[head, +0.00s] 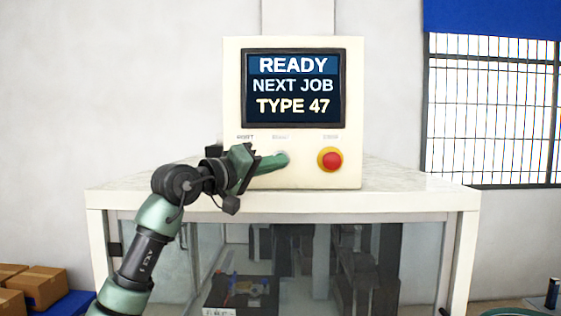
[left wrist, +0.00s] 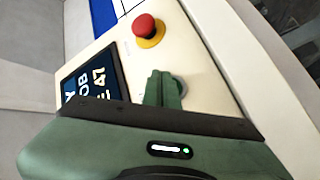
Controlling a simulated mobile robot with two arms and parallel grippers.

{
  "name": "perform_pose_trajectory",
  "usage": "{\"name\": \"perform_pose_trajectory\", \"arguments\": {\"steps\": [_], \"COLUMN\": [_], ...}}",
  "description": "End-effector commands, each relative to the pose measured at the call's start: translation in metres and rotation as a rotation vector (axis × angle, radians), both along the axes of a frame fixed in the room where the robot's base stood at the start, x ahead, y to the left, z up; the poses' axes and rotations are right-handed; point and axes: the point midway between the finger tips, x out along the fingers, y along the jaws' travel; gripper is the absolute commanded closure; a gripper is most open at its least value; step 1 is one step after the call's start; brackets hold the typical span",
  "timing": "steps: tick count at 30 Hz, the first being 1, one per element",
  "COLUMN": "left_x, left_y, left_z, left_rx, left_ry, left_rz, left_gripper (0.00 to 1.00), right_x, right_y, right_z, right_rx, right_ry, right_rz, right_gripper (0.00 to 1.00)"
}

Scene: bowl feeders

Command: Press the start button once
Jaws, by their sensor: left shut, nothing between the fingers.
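The control panel (head: 300,160) is a cream box on top of a glass-sided machine. Its screen (head: 292,88) reads "READY NEXT JOB TYPE 47". A red mushroom button (head: 331,159) on a yellow ring sits at the panel's lower right, and it also shows in the left wrist view (left wrist: 145,27). My left gripper (head: 284,159) is shut and empty, its fingertips at the middle button position. A pale round rim (head: 282,166) shows partly behind the fingertips. In the left wrist view my left fingers (left wrist: 165,78) cover most of it; contact cannot be told. My left wrist hides the panel's left control.
The machine's flat top (head: 400,178) is clear around the panel. Cardboard boxes (head: 38,286) lie on a blue surface at the lower left. A barred window (head: 490,110) is at the right. Dark machinery stands behind the glass.

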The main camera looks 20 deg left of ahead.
Motion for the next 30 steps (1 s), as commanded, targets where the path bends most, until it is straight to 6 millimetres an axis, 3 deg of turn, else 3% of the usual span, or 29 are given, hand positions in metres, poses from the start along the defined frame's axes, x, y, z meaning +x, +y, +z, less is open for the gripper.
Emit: {"name": "perform_pose_trajectory", "arguments": {"steps": [30], "left_x": [0.012], "left_y": [0.004], "left_z": [0.001], "left_rx": [0.000], "left_ry": [0.001], "left_rz": [0.001], "left_gripper": [1.00], "right_x": [0.000], "right_y": [0.000], "right_z": [0.008], "right_rx": [0.000], "right_ry": [0.000], "right_rz": [0.000], "right_gripper": [1.00]}}
